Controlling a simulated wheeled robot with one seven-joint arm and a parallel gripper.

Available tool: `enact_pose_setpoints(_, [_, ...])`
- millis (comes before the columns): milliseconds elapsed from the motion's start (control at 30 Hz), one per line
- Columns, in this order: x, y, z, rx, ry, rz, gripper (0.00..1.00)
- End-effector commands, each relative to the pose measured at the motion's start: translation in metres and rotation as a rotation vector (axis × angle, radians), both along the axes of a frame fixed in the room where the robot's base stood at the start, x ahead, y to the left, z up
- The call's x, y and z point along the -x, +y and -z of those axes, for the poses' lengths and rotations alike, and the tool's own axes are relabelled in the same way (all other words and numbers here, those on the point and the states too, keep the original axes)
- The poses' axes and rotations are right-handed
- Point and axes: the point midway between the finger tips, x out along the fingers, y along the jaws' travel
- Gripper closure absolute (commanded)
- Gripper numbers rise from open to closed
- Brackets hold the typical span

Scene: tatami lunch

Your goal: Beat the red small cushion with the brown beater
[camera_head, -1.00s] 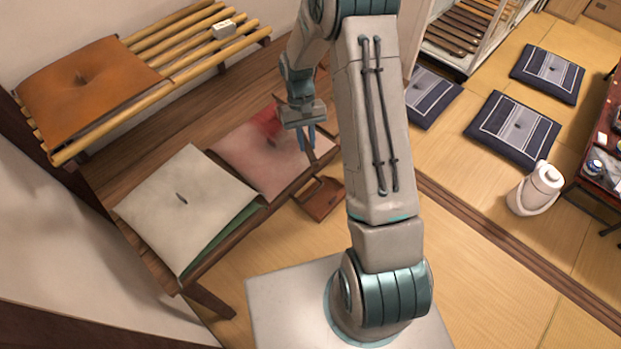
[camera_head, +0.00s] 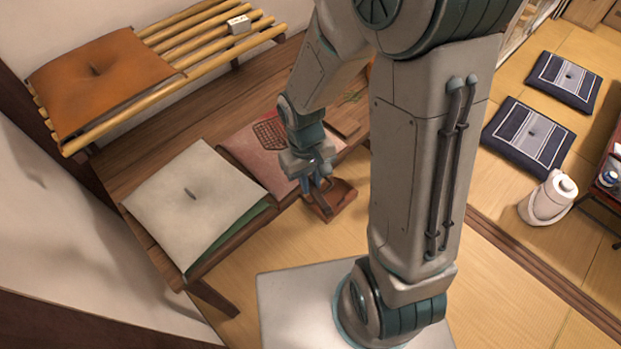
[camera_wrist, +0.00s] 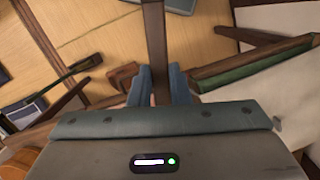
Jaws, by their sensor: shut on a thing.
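The red small cushion (camera_head: 236,146) looks pale and dusty and lies on the wooden bench, partly covered by my arm. My gripper (camera_head: 318,183) is at its right front edge, shut on the brown beater. In the wrist view the beater's handle (camera_wrist: 155,38) runs upward from between the blue fingers (camera_wrist: 157,85). In the head view a dark lattice, seemingly the beater's head (camera_head: 270,133), shows over the cushion left of my wrist. I cannot tell whether it touches the cushion.
A cream cushion (camera_head: 190,190) on a green one lies left of the red cushion. An orange cushion (camera_head: 100,72) lies on a slatted rack behind. A brown wooden piece (camera_head: 340,197) is below the bench edge.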

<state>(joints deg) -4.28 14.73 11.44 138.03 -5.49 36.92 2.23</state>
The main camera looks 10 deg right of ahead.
Motion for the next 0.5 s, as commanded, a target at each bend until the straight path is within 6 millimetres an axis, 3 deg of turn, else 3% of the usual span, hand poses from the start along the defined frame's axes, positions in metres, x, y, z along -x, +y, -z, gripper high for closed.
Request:
enact_pose_setpoints(167, [-0.001,0.0,0.007,0.002,0.01,0.0,1.0])
enact_pose_setpoints(500, [-0.012,0.004,0.086,0.055,0.173,0.0,1.0])
